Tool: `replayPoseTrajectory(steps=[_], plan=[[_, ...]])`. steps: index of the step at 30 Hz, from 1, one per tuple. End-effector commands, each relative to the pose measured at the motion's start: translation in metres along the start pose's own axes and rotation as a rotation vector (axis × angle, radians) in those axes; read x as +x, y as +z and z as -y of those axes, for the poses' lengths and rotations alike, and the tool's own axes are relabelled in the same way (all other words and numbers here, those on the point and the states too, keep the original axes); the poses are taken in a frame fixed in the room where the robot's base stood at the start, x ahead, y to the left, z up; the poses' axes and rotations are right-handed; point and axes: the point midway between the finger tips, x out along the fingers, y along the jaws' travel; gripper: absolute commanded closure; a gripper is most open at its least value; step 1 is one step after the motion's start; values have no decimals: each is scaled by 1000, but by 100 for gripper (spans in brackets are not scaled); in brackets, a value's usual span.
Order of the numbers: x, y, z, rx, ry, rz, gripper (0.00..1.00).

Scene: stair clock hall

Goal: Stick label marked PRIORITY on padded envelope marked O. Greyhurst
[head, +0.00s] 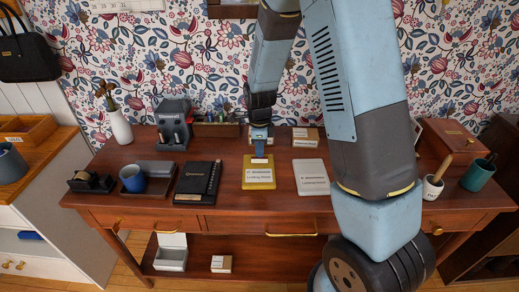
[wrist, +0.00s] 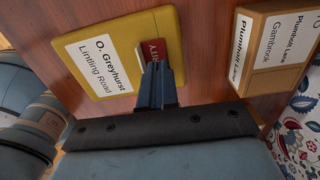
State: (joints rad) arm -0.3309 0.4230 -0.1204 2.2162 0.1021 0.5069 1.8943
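The yellow padded envelope (head: 258,185) lies flat on the desk, in the middle of the head view. In the wrist view the yellow envelope (wrist: 165,22) has a white address label reading O. Greyhurst, Lintling Road. My gripper (head: 260,147) is over its far edge, fingers pointing down. In the wrist view my gripper (wrist: 157,80) has its fingers close together on a small red and white label (wrist: 152,50). Only the end of its lettering, "RITY", shows; the fingers hide the rest. The label is over the envelope's surface; I cannot tell whether it touches.
A whitish envelope (head: 311,177) with an address label lies right of the yellow one, and dark notebooks (head: 196,181) lie left. A cardboard box (head: 306,137), also in the wrist view (wrist: 262,50), stands behind.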

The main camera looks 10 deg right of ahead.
Motion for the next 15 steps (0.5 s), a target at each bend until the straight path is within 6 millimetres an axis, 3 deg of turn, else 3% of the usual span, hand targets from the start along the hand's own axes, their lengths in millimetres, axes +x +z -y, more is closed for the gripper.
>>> replayPoseTrajectory(steps=[15], plan=[[11, 0, 0, 0, 1, 0, 100]])
